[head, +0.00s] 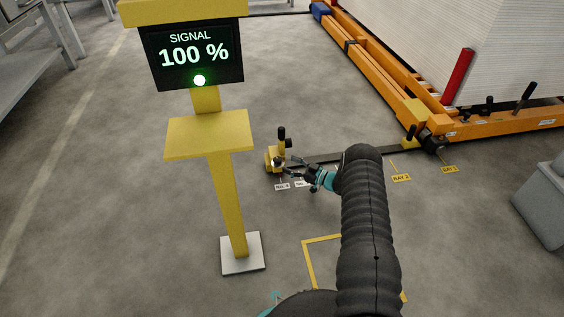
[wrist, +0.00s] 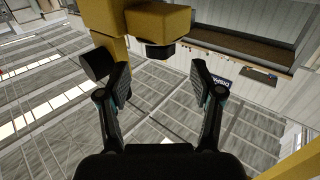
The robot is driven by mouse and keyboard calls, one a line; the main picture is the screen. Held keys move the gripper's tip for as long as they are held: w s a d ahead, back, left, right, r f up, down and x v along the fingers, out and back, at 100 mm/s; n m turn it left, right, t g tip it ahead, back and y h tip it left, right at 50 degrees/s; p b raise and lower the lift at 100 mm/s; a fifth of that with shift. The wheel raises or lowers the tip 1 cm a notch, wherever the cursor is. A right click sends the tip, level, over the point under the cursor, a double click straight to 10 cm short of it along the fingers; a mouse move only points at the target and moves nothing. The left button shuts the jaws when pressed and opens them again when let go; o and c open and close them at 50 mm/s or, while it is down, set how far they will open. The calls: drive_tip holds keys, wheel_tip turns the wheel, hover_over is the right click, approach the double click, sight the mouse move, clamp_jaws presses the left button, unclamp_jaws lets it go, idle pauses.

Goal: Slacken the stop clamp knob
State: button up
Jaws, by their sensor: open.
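The yellow stop clamp (head: 272,159) sits on the floor rail at the middle of the head view. A black upright part (head: 281,134) stands on top of it; I cannot tell for certain which black part is the knob. My gripper (head: 285,166) is close beside the clamp, with its fingers partly hidden against it. In the wrist view my gripper (wrist: 163,82) is open, with nothing between its fingertips. A yellow block (wrist: 158,22) with a dark round end shows beyond the fingertips. A black cylinder (wrist: 97,64) shows behind the left finger.
A yellow signal post (head: 228,200) with a screen reading 100 % and a green light stands left of my arm. The dark floor rail (head: 330,157) runs right to an orange gantry (head: 385,70) with a white stack. A grey bin (head: 545,205) stands at right.

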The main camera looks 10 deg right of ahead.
drive_tip(key=shift+v, duration=2.7)
drive_tip(key=w+d+r+m+t+h+p, duration=0.1)
drive_tip(key=w+r+h, duration=0.35)
drive_tip(key=r, duration=0.85)
drive_tip(key=w+d+r+m+t+h+p, duration=0.1)
drive_tip(key=w+d+r+h+p, duration=0.3)
drive_tip(key=r, duration=0.9)
drive_tip(key=s+a+r+m+h, duration=0.1)
drive_tip(key=s+r+m+h, duration=0.2)
drive_tip(key=r, duration=0.8)
drive_tip(key=s+a+r+m+h, duration=0.1)
drive_tip(key=s+r+h, duration=0.3)
drive_tip(key=r, duration=0.7)
drive_tip(key=s+a+r+m+g+p, duration=0.2)
drive_tip(key=s+r, duration=0.3)
drive_tip(key=s, duration=0.6)
drive_tip(key=s+a+r+m+g+p, duration=0.1)
drive_tip(key=s+a+r+g, duration=0.3)
drive_tip(key=s, duration=0.7)
drive_tip(key=s+a+g+y+p, duration=0.1)
drive_tip(key=s+a, duration=0.2)
drive_tip(key=s, duration=0.9)
drive_tip(key=s+a+f+m+g+p, duration=0.1)
drive_tip(key=s+a, duration=0.2)
drive_tip(key=s, duration=0.9)
drive_tip(key=shift+s+y+p, duration=0.35)
drive_tip(key=shift+s, duration=0.05)
